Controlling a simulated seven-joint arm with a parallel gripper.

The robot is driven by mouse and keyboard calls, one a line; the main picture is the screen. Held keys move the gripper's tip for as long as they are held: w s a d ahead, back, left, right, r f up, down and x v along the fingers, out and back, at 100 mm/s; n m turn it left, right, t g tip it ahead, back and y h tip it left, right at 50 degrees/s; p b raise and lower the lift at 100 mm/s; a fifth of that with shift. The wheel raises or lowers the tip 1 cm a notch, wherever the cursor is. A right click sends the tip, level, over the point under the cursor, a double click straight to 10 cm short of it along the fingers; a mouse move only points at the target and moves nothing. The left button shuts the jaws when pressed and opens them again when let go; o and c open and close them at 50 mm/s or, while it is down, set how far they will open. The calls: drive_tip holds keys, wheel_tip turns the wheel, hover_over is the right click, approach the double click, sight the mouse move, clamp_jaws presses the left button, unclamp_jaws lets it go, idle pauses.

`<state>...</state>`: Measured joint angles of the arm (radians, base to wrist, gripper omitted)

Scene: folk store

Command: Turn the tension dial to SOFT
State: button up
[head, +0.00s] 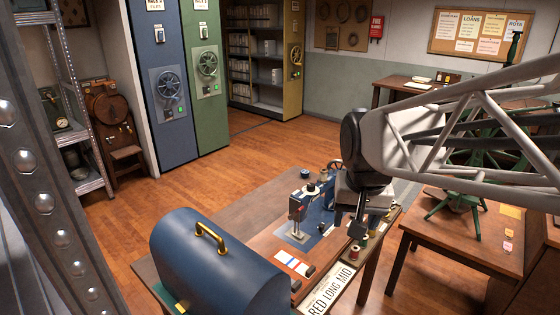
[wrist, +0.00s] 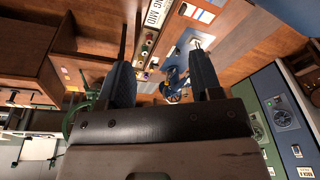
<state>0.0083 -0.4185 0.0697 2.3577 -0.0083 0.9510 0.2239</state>
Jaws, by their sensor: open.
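A blue domed case (head: 205,262) stands on the bench's near left. A card (head: 331,289) reading "RED LONG MID" lies at the front edge. Thread spools (head: 354,253) stand right of the machine. Another table (head: 478,240) is at right.

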drive_tip(key=w+m, duration=0.2)
drive_tip(key=w, duration=1)
drive_tip(key=m+g, duration=0.2)
drive_tip(key=m, duration=0.4)
hover_over(311, 185)
drive_tip(key=f, duration=1.2)
drive_tip(key=shift+s+f, duration=0.1)
drive_tip(key=shift+s, duration=0.3)
drive_tip(key=shift+w+f+m, duration=0.3)
drive_tip(key=shift+w+f, duration=0.05)
drive_tip(key=shift+w, duration=0.1)
drive_tip(key=shift+f, duration=0.15)
drive_tip(key=shift+f, duration=3.75)
drive_tip(key=shift+c, duration=0.2)
